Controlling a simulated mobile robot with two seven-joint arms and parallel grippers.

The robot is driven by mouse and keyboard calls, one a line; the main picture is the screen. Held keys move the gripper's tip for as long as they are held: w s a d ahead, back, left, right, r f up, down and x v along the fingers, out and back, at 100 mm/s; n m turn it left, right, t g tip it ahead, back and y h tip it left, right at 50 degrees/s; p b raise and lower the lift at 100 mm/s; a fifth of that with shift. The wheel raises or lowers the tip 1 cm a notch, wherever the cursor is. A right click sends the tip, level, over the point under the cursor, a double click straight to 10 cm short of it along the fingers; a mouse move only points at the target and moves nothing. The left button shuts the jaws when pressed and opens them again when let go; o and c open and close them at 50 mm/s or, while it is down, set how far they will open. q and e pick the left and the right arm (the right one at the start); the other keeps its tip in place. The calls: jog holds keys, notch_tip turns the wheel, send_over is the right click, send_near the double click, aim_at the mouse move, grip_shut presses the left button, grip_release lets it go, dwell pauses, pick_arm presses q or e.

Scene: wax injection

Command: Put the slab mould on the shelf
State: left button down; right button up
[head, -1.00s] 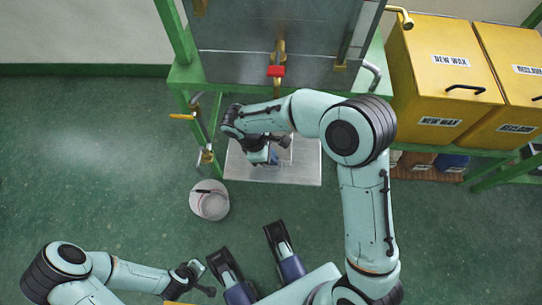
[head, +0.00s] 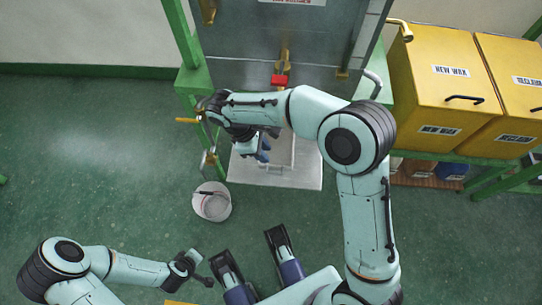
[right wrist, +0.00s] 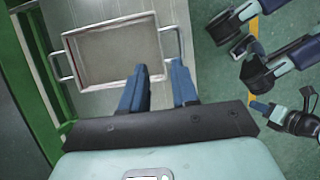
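The slab mould, a shallow rectangular metal tray with a loop handle at each end (right wrist: 66,47), lies on a pale metal plate (right wrist: 185,15) in the right wrist view. In the head view the plate (head: 305,176) is partly hidden under my right arm, and only part of the mould (head: 292,152) shows. My left gripper (head: 201,268) is low at the left, fingers spread, empty. I cannot tell which surface is the shelf.
A white bucket (head: 212,202) is on the floor left of the plate. Yellow wax bins (head: 440,85) stand right, above a low board (head: 425,181) with containers. The left floor is clear.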

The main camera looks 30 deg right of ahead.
pick_arm(q)
jog(key=shift+s+d+r+p, duration=0.4)
jog(key=shift+s+r, duration=0.05)
jog(key=shift+r, duration=0.25)
pick_arm(e)
jog(key=v, duration=0.4)
jog(key=shift+r, duration=0.1)
pick_arm(q)
jog(key=shift+s, duration=0.1)
